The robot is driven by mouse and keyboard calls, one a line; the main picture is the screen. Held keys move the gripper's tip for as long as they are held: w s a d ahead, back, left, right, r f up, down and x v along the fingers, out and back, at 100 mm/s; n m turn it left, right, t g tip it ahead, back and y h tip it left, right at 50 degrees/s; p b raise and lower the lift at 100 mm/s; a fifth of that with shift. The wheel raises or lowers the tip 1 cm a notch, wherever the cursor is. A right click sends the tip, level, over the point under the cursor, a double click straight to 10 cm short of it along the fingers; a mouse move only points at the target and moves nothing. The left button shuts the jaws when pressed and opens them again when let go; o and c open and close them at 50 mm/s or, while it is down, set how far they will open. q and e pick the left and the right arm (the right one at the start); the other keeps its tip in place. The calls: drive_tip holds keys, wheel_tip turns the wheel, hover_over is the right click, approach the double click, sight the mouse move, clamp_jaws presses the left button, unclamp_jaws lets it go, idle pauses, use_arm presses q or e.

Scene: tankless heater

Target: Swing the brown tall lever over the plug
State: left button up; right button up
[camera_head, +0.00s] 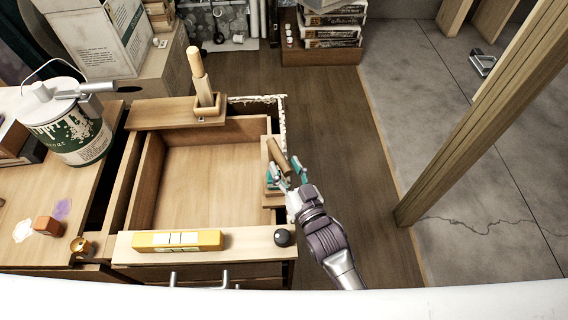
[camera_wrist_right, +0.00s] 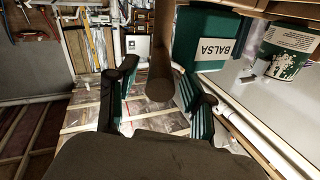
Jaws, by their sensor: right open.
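A brown cylindrical lever (camera_head: 278,156) stands tilted at the right side of the wooden drawer frame. In the right wrist view the lever (camera_wrist_right: 161,60) comes down between the two fingers, its round end towards the camera. My right gripper (camera_head: 287,176) is open, with its green-padded fingers around or just beside the lever; I cannot tell whether they touch it. A taller, lighter wooden post (camera_head: 201,78) stands upright in a block on the back board. I cannot clearly identify the plug; a black round knob (camera_head: 282,237) sits at the front right corner. My left gripper is not in view.
A yellow level-like block (camera_head: 178,240) lies on the front board. A paint can (camera_head: 70,135) and an orange block (camera_head: 47,226) stand on the left. A slanted wooden beam (camera_head: 480,120) stands at the right. The right wrist view shows a green BALSA box (camera_wrist_right: 208,38).

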drive_tip(key=v, duration=1.1)
drive_tip(key=shift+r, duration=0.1)
